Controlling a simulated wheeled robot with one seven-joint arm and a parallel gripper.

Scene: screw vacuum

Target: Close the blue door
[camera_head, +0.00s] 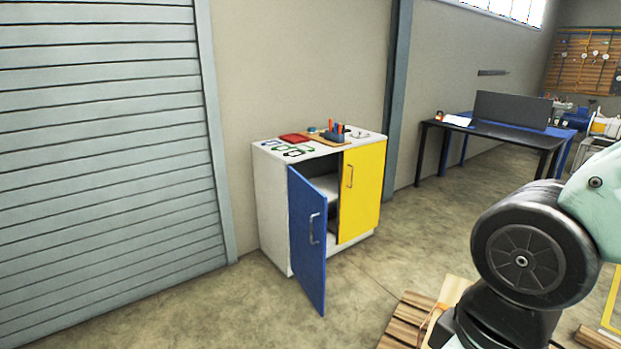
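The blue door (301,236) is on the left front of a white cabinet (270,205) standing against the wall. It stands ajar, swung outward, with its free edge toward me and a metal handle (314,229) on its face. Shelves show dimly in the gap behind it. The yellow door (362,190) on the right half is shut and has its own handle (350,176). My arm shows at the lower right, apart from the cabinet. My gripper is outside the view.
On the cabinet top lie a red item (296,137) and a small tool holder (335,132). A wooden pallet (405,322) lies at the bottom right, near my arm. A black table (492,135) stands farther back right. Floor before the blue door is clear.

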